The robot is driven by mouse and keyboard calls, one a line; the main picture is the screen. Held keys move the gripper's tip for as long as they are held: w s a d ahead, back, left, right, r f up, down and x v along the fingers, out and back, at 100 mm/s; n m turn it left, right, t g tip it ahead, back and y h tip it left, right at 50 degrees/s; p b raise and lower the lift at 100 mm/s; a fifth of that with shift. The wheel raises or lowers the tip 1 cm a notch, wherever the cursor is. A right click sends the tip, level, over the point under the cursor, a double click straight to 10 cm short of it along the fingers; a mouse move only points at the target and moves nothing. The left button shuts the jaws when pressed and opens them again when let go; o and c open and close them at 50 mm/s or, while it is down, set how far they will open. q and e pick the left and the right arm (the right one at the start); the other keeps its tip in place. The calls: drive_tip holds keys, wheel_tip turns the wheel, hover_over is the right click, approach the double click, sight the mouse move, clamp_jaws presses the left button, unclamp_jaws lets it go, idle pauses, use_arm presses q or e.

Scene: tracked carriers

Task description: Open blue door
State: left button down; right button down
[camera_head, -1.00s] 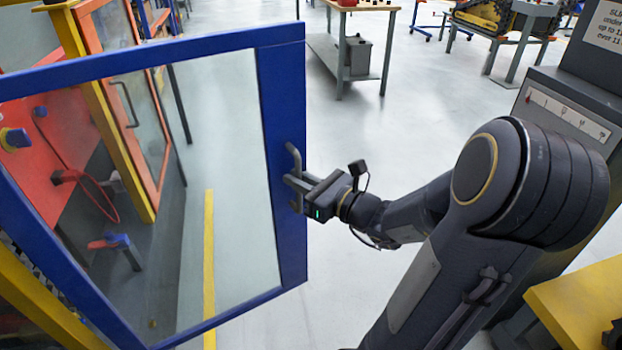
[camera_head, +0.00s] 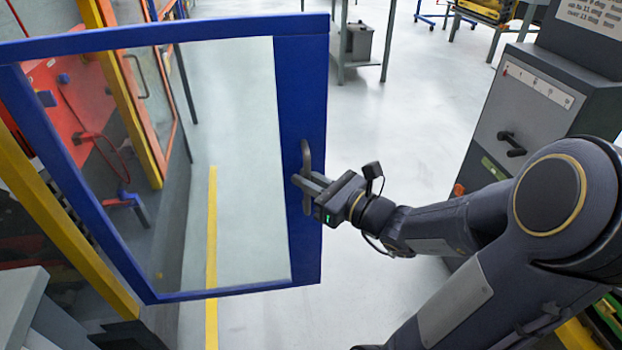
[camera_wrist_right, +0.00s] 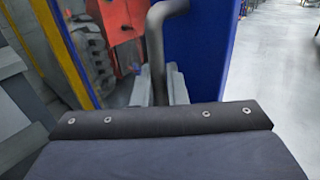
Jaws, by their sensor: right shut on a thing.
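The blue door (camera_head: 303,90) is a blue frame around a clear pane, and it stands swung open in the head view. Its grey bar handle (camera_head: 306,160) is on the free edge at the right. My right gripper (camera_head: 303,183) is shut on the handle's lower part. In the right wrist view the handle (camera_wrist_right: 156,55) rises between the two fingers (camera_wrist_right: 160,88), beside the blue frame (camera_wrist_right: 195,50). My left gripper is not in view.
Behind the pane is an orange-red machine (camera_head: 85,100) with yellow posts (camera_head: 60,215). A grey cabinet (camera_head: 520,115) stands at the right. A workbench (camera_head: 362,40) is at the back. Open grey floor with a yellow line (camera_head: 211,250) lies around the door.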

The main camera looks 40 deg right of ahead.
drive_tip(key=shift+a, duration=0.1)
drive_tip(key=c, duration=1.6)
unclamp_jaws()
drive_tip(key=shift+w, duration=0.1)
drive_tip(key=shift+o, duration=0.2)
drive_tip(key=v, duration=0.8)
drive_tip(key=shift+w, duration=0.1)
